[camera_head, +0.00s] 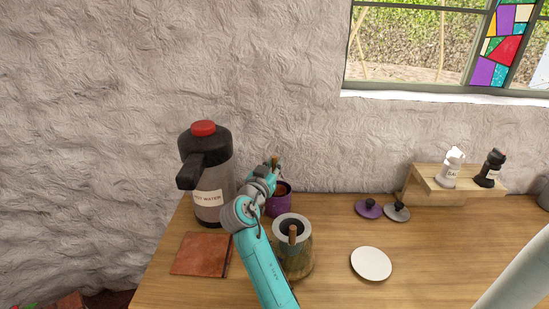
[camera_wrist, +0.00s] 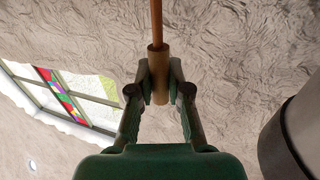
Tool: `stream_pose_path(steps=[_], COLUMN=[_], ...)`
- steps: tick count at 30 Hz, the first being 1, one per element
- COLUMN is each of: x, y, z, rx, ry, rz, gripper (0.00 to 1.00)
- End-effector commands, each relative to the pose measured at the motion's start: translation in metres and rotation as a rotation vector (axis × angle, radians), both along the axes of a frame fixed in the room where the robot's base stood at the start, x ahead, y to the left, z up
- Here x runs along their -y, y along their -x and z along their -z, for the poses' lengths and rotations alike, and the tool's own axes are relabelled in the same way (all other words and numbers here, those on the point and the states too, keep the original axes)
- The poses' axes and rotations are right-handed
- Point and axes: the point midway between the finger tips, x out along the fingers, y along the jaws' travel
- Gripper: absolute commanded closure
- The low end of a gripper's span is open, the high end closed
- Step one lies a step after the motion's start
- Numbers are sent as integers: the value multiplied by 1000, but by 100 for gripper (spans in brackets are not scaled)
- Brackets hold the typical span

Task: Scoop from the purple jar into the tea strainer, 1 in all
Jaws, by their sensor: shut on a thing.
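My gripper (camera_head: 272,168) is shut on the wooden handle (camera_wrist: 159,75) of a tool, and a thinner brown rod runs up from it in the wrist view. The tool's far end is not visible in either view. In the head view my gripper is at the purple jar (camera_head: 279,209), which stands open with brown stuff inside, partly hidden by my arm. I cannot tell whether this is the tea strainer.
A hot water dispenser (camera_head: 211,208) stands close at the left of my gripper. A reddish-brown square mat (camera_head: 201,254) lies before it. A purple lid (camera_head: 368,208), a grey lid (camera_head: 397,212) and a white plate (camera_head: 371,263) lie right. A wooden shelf (camera_head: 441,188) holds two shakers.

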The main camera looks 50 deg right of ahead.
Motion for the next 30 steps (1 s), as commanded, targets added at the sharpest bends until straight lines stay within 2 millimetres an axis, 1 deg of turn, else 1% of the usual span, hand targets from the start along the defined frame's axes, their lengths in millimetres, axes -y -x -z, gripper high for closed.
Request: stream_pose_path(steps=[3, 13, 18, 30], x=[0, 0, 0, 0], y=[0, 0, 0, 0], z=[12, 33, 37, 37], rx=[-4, -2, -1, -1], ry=[-1, 0, 0, 0], rz=[0, 0, 1, 0], gripper=[100, 100, 100, 100])
